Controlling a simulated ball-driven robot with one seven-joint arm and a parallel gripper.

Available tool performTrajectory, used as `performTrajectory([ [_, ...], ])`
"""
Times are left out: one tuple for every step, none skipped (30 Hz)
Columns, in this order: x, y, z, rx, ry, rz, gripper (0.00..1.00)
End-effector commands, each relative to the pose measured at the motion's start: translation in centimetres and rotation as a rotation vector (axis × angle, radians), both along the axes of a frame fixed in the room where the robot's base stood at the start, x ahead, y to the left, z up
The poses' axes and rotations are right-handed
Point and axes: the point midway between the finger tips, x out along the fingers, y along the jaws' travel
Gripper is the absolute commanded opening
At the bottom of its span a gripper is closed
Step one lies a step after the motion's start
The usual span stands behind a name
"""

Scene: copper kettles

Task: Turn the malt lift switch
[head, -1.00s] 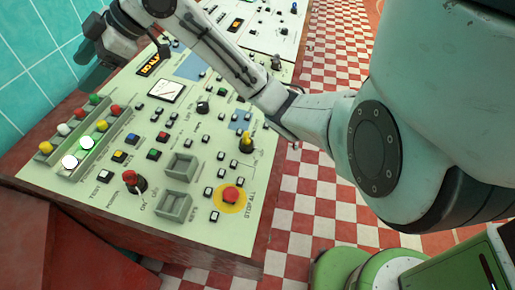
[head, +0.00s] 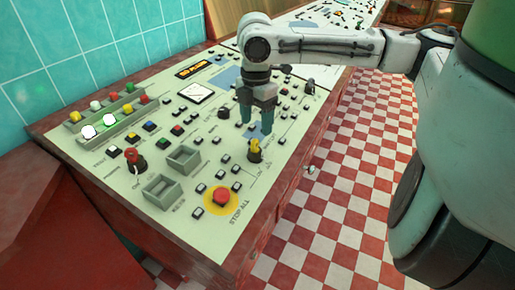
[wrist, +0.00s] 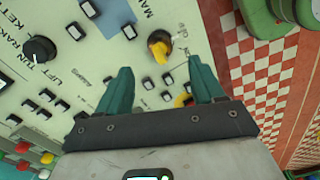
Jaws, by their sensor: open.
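A yellow-handled rotary switch (head: 255,151) stands on a dark round base near the right edge of the control panel (head: 222,270). In the wrist view the same yellow switch (wrist: 160,48) lies just beyond and between the fingertips. Lettering near it starting "MA" is cut off, so I cannot confirm it reads malt lift. My gripper (head: 256,125) points down over the panel, behind the yellow switch in the head view. Its teal fingers (wrist: 160,66) are apart, with nothing between them. A black round knob (wrist: 39,49) shows at the left of the wrist view, near the word "LIFT".
A red stop button (head: 221,195) on a yellow disc sits at the near right. A red-topped switch (head: 132,157), coloured lamps (head: 110,119) and two raised grey frames (head: 184,159) also stand on the panel. The checkered floor (head: 330,200) right of it is clear.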

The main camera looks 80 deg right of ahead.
Motion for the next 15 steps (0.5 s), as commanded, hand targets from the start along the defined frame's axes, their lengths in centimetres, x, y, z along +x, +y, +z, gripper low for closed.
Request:
performTrajectory([
  [0.0,0.1,-1.1,0.003,0.002,0.000,0.67],
  [0.0,0.1,-1.6,0.002,0.001,0.000,0.67],
  [0.0,0.1,-2.4,0.002,0.001,0.000,0.67],
  [0.0,0.1,-3.0,0.003,0.001,0.000,0.67],
  [0.0,0.1,-3.5,0.002,0.001,0.000,0.67],
  [0.0,0.1,-4.2,0.001,0.000,0.000,0.67],
  [0.0,0.1,-4.8,0.002,0.000,-0.001,0.67],
  [0.0,0.1,-5.3,0.002,0.000,-0.001,0.67],
  [0.0,0.1,-5.9,0.002,0.000,-0.001,0.67],
  [0.0,0.1,-6.4,0.002,0.000,-0.001,0.67],
  [0.1,0.1,-6.8,0.003,-0.001,-0.001,0.67],
  [0.1,0.1,-7.2,0.002,-0.001,-0.001,0.67],
  [0.1,0.1,-7.6,0.001,0.000,-0.001,0.67],
  [0.1,0.1,-7.8,0.001,-0.002,0.000,0.67],
  [0.1,0.1,-8.1,0.001,-0.002,0.000,0.67],
])
